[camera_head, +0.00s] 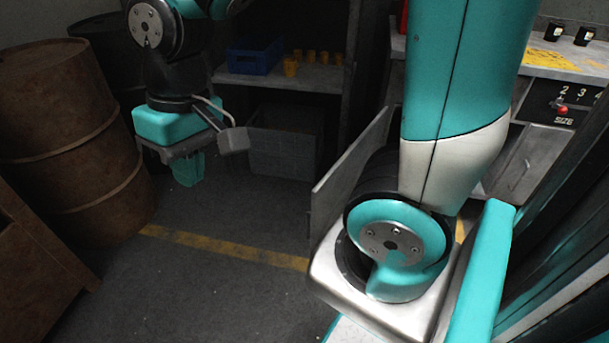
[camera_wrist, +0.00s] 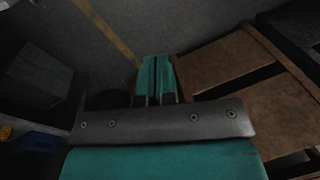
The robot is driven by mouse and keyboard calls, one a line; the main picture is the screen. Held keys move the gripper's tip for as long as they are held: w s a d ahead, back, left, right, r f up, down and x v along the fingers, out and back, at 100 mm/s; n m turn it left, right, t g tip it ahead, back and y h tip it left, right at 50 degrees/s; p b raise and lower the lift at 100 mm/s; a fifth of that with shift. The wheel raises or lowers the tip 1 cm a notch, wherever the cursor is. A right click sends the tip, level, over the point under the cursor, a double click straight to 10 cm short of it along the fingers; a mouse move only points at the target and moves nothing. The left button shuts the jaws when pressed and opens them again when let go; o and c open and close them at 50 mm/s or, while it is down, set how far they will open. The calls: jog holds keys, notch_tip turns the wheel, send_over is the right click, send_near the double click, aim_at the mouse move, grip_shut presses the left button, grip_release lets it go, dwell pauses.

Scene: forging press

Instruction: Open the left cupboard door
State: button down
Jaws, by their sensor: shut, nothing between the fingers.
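The left cupboard door (camera_head: 345,175) is a grey panel in the head view. It stands swung out from the workbench cupboard, and its right part is hidden behind my arm. The other cupboard door (camera_head: 530,162), with a bar handle, looks shut on the right. My gripper (camera_head: 187,170) is well to the left of the open door, apart from it, with its teal fingers pointing down over the floor. In the wrist view my gripper (camera_wrist: 155,78) has its fingers together and empty. The door cannot be made out in the wrist view.
Rusty barrels (camera_head: 65,125) stand on the left, near my gripper. A shelf (camera_head: 285,78) behind holds a blue crate (camera_head: 255,56) and several yellow cups. A grey box (camera_head: 283,150) stands below it. The floor (camera_head: 235,290) with a yellow line is clear between gripper and door.

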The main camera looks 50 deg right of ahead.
jog(key=w+d+f+m+g+h, duration=0.1)
jog(key=w+d+f+m+h, duration=0.1)
jog(key=w+d+f+m, duration=0.4)
jog(key=w+d+f+m+g+h, duration=0.1)
jog(key=d+f+m, duration=0.15)
jog(key=d, duration=0.55)
jog(key=w+d+f+m+g+h, duration=0.1)
jog(key=w+d+f+m+h, duration=0.1)
jog(key=w+d+f+m, duration=0.3)
jog(key=s+d+f+m+g+h, duration=0.25)
jog(key=d+f+m, duration=0.35)
jog(key=d, duration=0.5)
jog(key=s+d+f+b, duration=0.1)
jog(key=s+d+f, duration=0.3)
jog(key=s+f, duration=0.3)
jog(key=shift+s+f+m+y, duration=0.25)
jog(key=shift+s+m+y, duration=0.1)
jog(key=shift+s, duration=0.4)
jog(key=shift+d, duration=0.1)
